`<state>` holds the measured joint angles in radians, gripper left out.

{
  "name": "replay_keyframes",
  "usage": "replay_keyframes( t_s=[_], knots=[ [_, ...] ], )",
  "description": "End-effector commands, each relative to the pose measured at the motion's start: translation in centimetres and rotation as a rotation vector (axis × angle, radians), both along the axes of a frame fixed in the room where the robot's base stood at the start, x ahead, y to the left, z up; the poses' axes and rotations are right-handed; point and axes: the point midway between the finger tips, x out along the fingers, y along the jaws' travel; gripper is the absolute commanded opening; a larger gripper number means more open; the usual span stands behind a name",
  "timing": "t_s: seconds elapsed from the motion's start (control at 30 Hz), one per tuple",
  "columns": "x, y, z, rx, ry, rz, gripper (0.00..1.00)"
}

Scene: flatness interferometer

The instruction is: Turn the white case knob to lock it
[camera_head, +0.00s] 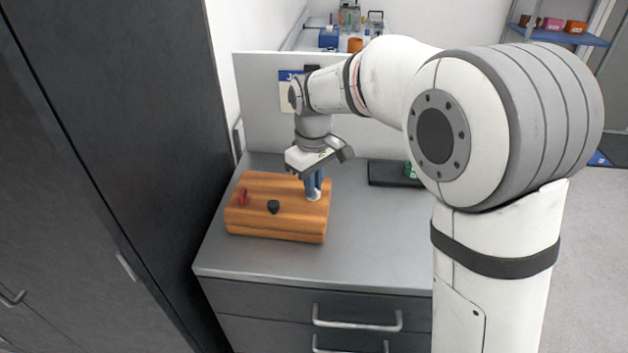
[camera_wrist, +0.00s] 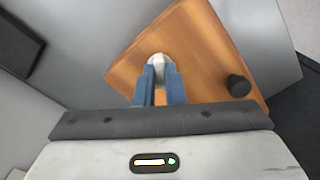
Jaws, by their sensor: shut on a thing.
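The wooden case (camera_head: 277,225) sits on the grey bench top, with a red, a black and a white knob on its top. The white case knob (camera_head: 313,196) is at the case's right side. My gripper (camera_head: 312,190) points down over it with its blue fingers shut on it. In the wrist view the white knob (camera_wrist: 160,60) shows between and beyond the two blue fingertips (camera_wrist: 160,72); the fingers hide part of it. The wrist view also shows the case (camera_wrist: 205,55).
The black knob (camera_head: 273,207) and the red knob (camera_head: 242,196) stand to the left on the case. A black tray (camera_head: 392,174) with a green thing lies to the right. A dark cabinet (camera_head: 110,130) stands close on the left. The bench front is clear.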

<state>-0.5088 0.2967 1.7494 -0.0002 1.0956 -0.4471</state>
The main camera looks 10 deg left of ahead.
Motion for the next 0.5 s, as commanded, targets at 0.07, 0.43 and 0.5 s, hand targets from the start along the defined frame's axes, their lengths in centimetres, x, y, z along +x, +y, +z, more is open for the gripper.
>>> replay_keyframes(
  t_s=[0.07,0.43,0.5],
  knots=[
    [0.05,0.02,0.18,0.001,-0.002,-0.072,0.00],
    [0.07,0.01,0.16,0.002,-0.001,-0.424,0.00],
    [0.08,0.01,0.16,0.002,-0.001,-0.488,0.00]
  ],
)
